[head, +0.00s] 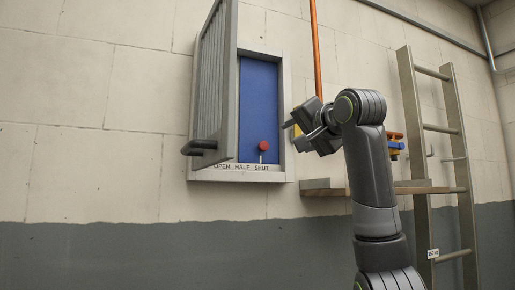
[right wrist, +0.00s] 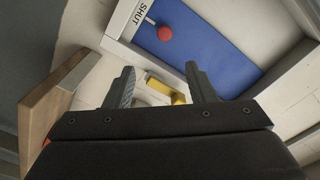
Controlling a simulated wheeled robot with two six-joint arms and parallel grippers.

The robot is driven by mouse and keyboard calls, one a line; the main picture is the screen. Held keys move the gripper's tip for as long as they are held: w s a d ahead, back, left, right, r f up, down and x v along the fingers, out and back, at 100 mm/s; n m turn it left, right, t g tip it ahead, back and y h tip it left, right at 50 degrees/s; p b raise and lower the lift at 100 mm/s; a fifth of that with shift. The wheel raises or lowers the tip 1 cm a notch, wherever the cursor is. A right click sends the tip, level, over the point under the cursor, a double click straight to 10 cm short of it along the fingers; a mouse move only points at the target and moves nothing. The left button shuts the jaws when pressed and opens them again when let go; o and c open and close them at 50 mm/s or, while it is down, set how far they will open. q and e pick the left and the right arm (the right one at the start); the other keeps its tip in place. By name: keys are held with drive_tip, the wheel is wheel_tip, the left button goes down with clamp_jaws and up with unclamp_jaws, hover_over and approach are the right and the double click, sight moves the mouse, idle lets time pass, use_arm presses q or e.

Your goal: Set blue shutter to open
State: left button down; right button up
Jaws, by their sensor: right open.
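The blue shutter (head: 258,100) is a flat blue panel in a grey wall frame (head: 285,120). It also shows in the right wrist view (right wrist: 205,45). A red knob (head: 263,146) on a short stem stands low on it, above the word SHUT. The words OPEN, HALF and SHUT run left to right along the lower frame. The knob is also in the right wrist view (right wrist: 165,33), beside SHUT. My right gripper (head: 294,133) is open and empty, to the right of the knob and apart from it. Its two fingers (right wrist: 160,72) are spread. My left gripper is not in view.
A grey slatted door (head: 212,85) with a dark handle (head: 200,147) stands swung out at the frame's left side. A ladder (head: 440,130) and an orange pipe (head: 315,45) are at right.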

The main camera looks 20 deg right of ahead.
drive_tip(key=p, duration=1.1)
approach(265, 146)
drive_tip(key=w, duration=0.7)
drive_tip(key=shift+w+d+r, duration=0.1)
drive_tip(key=shift+w+d, duration=0.05)
drive_tip(key=shift+d, duration=0.05)
drive_tip(key=shift+w, duration=0.5)
clamp_jaws()
